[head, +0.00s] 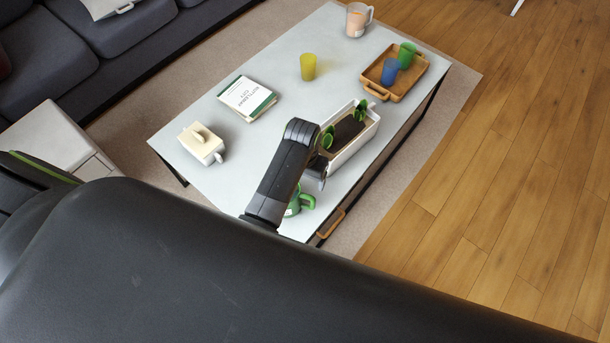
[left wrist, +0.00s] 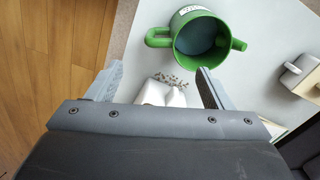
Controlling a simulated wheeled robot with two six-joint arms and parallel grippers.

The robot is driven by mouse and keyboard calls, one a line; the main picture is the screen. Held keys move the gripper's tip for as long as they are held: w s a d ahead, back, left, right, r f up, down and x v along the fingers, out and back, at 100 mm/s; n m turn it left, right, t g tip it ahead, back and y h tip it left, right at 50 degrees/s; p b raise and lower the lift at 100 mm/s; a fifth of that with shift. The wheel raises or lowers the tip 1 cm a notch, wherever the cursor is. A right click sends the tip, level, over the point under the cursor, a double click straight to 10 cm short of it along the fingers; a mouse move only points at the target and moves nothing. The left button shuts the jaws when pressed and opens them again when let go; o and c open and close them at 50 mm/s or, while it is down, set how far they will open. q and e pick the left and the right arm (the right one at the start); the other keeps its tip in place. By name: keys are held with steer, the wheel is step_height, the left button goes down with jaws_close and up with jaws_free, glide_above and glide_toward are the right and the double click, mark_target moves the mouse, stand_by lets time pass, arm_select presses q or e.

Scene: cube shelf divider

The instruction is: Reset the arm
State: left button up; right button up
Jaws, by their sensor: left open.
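My left arm reaches over the grey-white table (head: 215,125) in the head view. My left gripper (head: 316,175) is above the table's near end, between a green pot (head: 300,203) and a white planter (head: 352,152). In the left wrist view the left gripper (left wrist: 158,70) has its two fingers spread apart, and nothing is clearly held. The green pot with a handle (left wrist: 200,38) is beyond the fingertips. A small white object with dark specks (left wrist: 162,93) shows between the fingers; I cannot tell what it is. My right gripper is not in view.
A cream butter dish (head: 201,145), book (head: 247,97), yellow cup (head: 308,66), pitcher (head: 357,20) and wooden tray (head: 410,83) with blue (head: 389,72) and green (head: 406,54) cups stand on the table. A sofa (head: 85,60) is at upper left. Wooden floor (head: 500,200) lies open at right.

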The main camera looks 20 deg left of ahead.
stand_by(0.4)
arm_select(q)
steer(key=s+a+r+n+t+y, duration=0.1)
steer(key=s+a+r+t, duration=0.15)
steer(key=s+a, duration=0.8)
steer(key=s+a+r+t+y, duration=0.1)
steer(key=s+a+r, duration=0.4)
steer(key=s+r, duration=0.45)
step_height(320, 180, down, 25)
steer(key=a+g, duration=0.1)
steer(key=a, duration=0.1)
steer(key=s+d+f+g, duration=0.1)
steer(key=s+f, duration=1.4)
steer(key=shift+s+d+f+h, duration=0.25)
steer(key=shift+f+h, duration=0.05)
steer(key=shift+f, duration=0.1)
